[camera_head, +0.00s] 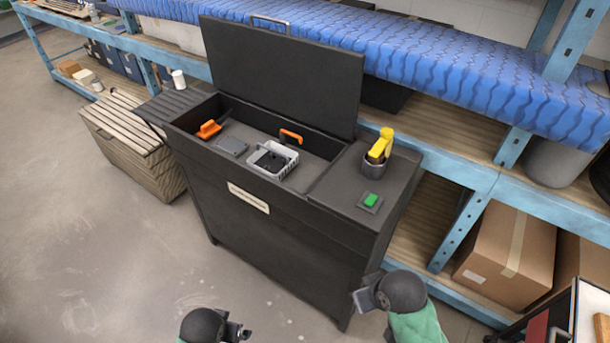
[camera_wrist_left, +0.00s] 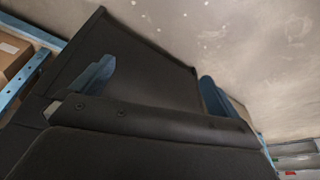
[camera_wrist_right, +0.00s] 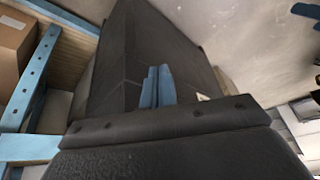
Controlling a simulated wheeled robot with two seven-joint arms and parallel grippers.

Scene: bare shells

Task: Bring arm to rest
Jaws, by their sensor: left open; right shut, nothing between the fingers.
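My left gripper (camera_head: 236,332) is at the bottom of the head view, low in front of the black cabinet (camera_head: 262,255). In the left wrist view its two blue fingers (camera_wrist_left: 158,85) stand wide apart with nothing between them. My right gripper (camera_head: 366,296) is near the cabinet's lower right front corner in the head view. In the right wrist view its blue fingers (camera_wrist_right: 158,87) are together and hold nothing. Both grippers are apart from the objects in the cabinet's top.
The cabinet's lid (camera_head: 285,75) stands open. Inside are a white basket (camera_head: 272,160), an orange-handled tool (camera_head: 208,129) and a grey flat piece (camera_head: 232,146). A yellow-handled tool (camera_head: 381,144) and green button (camera_head: 371,200) are at right. Floor (camera_head: 110,260) at left is clear.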

